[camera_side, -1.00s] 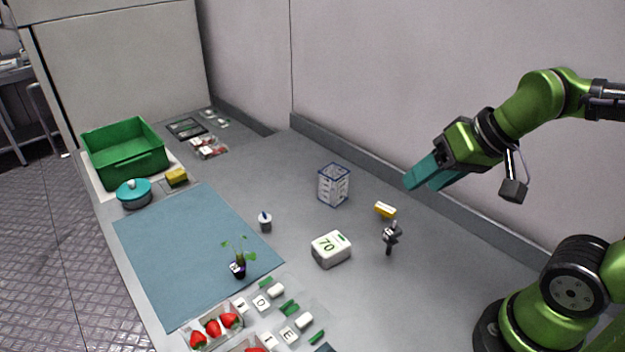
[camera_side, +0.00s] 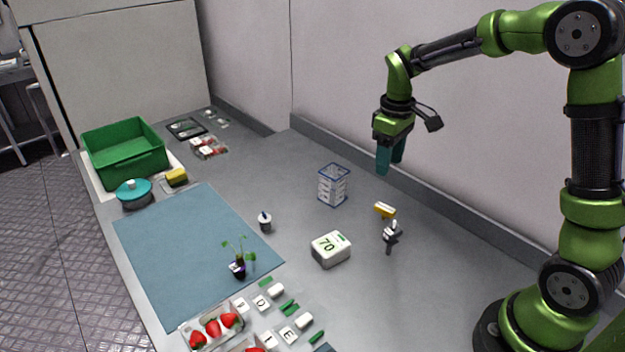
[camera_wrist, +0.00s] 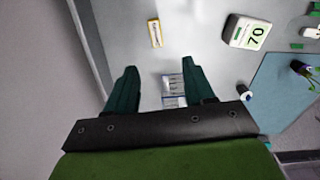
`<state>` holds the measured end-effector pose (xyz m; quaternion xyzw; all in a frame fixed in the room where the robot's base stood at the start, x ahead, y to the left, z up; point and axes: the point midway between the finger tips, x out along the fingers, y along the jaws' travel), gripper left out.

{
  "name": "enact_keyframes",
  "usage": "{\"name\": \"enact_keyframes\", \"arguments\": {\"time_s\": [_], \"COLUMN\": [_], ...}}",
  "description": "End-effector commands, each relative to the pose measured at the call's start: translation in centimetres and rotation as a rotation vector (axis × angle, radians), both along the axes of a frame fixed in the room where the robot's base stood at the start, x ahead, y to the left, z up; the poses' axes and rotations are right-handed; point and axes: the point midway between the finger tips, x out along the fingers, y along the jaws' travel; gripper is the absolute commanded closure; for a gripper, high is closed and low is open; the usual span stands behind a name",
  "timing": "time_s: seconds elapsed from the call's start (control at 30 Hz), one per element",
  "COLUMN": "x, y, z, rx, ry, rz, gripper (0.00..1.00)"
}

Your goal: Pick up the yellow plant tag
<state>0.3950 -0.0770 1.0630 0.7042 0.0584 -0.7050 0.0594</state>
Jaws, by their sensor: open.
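The yellow plant tag (camera_side: 384,210) lies on the grey bench, just behind a small dark upright tool with a grey head. In the wrist view the tag (camera_wrist: 155,33) shows as a narrow yellow piece with a pale label, beyond and above the fingertips. My gripper (camera_side: 389,168) points down with teal fingers, well above the bench and over the area behind the tag. In the wrist view my gripper (camera_wrist: 158,75) is open, with nothing held between its fingers.
A clear blue-edged container (camera_side: 333,186) stands left of the tag. A white box marked 70 (camera_side: 331,249) sits nearer the front. The small dark tool (camera_side: 391,236) stands close to the tag. A wall (camera_side: 470,208) runs behind the bench. Bench right of the tool is clear.

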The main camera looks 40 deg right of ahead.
Motion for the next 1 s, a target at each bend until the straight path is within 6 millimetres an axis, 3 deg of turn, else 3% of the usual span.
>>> {"name": "enact_keyframes", "arguments": {"time_s": [0.2,0.4,0.67,1.0], "x": [-0.2,-0.1,-0.2,-0.5], "y": [0.0,0.0,-0.2,-0.8], "z": [-5.0,-8.6,-10.5,-14.8], "rx": [0.002,0.002,0.003,0.002], "ry": [0.006,0.003,0.001,0.000], "rz": [-0.003,-0.004,-0.006,-0.004], "gripper": [0.47,0.47,0.47,0.47]}}
